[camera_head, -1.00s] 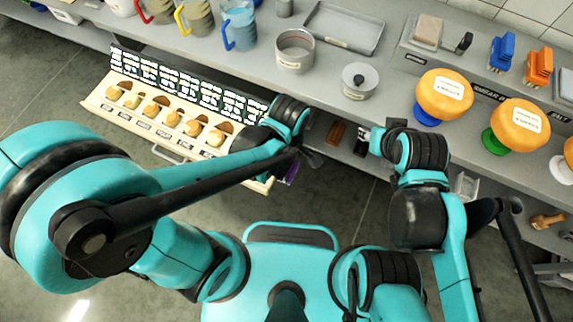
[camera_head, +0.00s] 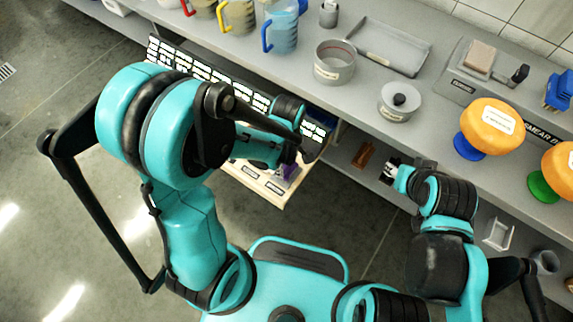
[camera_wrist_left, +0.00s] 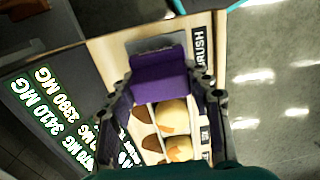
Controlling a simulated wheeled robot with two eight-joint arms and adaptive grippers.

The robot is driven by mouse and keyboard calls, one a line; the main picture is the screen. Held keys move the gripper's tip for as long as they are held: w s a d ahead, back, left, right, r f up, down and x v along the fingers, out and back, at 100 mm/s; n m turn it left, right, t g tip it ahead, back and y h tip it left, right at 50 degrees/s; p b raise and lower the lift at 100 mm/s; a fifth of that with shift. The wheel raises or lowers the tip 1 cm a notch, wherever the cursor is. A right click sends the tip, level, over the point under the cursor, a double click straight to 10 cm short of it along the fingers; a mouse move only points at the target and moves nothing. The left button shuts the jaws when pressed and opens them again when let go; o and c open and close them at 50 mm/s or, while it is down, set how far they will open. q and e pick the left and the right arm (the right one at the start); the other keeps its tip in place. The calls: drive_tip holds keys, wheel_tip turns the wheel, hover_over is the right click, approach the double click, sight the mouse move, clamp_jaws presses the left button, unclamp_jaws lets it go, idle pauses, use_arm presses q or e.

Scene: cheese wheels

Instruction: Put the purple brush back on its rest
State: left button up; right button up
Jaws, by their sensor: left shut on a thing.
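The purple brush (camera_wrist_left: 160,82) is between the two fingers of my left gripper (camera_wrist_left: 163,98), which is shut on it. In the head view the brush (camera_head: 290,172) shows as a small purple patch below the left gripper (camera_head: 296,158), over the near right end of the pale drawer tray (camera_head: 262,187). In the left wrist view a grey pad (camera_wrist_left: 155,44) lies just beyond the brush, beside a label reading BRUSH (camera_wrist_left: 200,50). I cannot tell whether the brush touches the tray. My right gripper (camera_head: 390,170) is near the lower shelf; its fingers are too small to read.
Small yellow cheese pieces (camera_wrist_left: 173,112) lie in the tray below the brush. A dark board with white writing (camera_head: 190,65) stands behind the tray. Open floor lies left.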

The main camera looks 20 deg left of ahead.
use_arm(q)
drive_tip(key=shift+f, duration=0.1)
drive_tip(key=shift+f, duration=0.15)
drive_tip(key=o, duration=1.1)
drive_tip(key=s+a+r+m+t+p, duration=0.1)
drive_tip(key=a+r+m+t+p, duration=0.1)
drive_tip(key=r+m, duration=0.5)
drive_tip(key=s+a+r+m+t+p, duration=0.2)
drive_tip(key=r+m, duration=0.5)
drive_tip(key=r, duration=0.9)
drive_tip(key=shift+s+a+t+p, duration=0.3)
drive_tip(key=shift+a+t+p, duration=0.55)
drive_tip(key=shift+a+t, duration=0.65)
